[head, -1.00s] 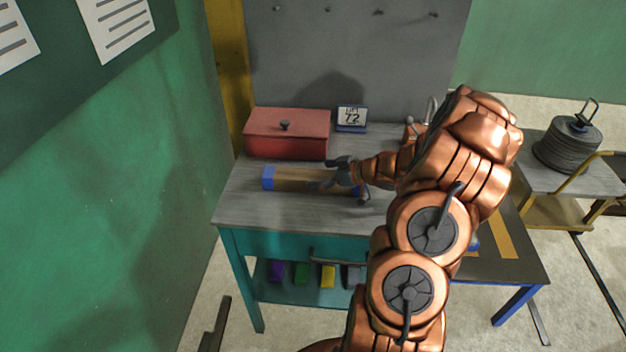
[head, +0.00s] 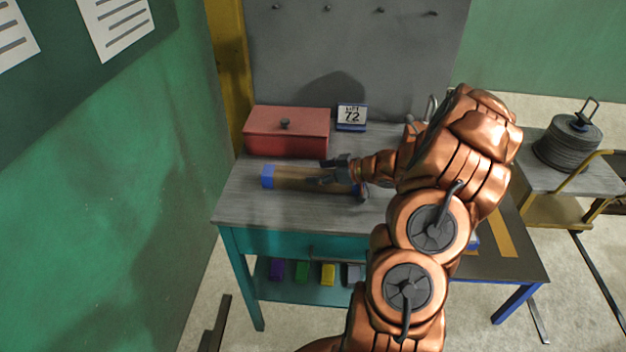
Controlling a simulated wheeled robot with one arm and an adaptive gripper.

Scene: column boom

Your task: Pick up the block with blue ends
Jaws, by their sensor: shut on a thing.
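The wooden block with blue ends (head: 290,178) lies lengthwise along the grey tabletop, just in front of the red box. Its left blue end shows clearly; its right end is partly hidden behind my gripper. My gripper (head: 325,172) reaches in from the right, with its dark fingers shut on the block right of its middle. Whether the block is clear of the tabletop I cannot tell.
The grey tabletop (head: 265,212) is clear in front. Coloured blocks (head: 302,271) sit on the shelf below. A side cart with a dark coil (head: 568,148) stands at right.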

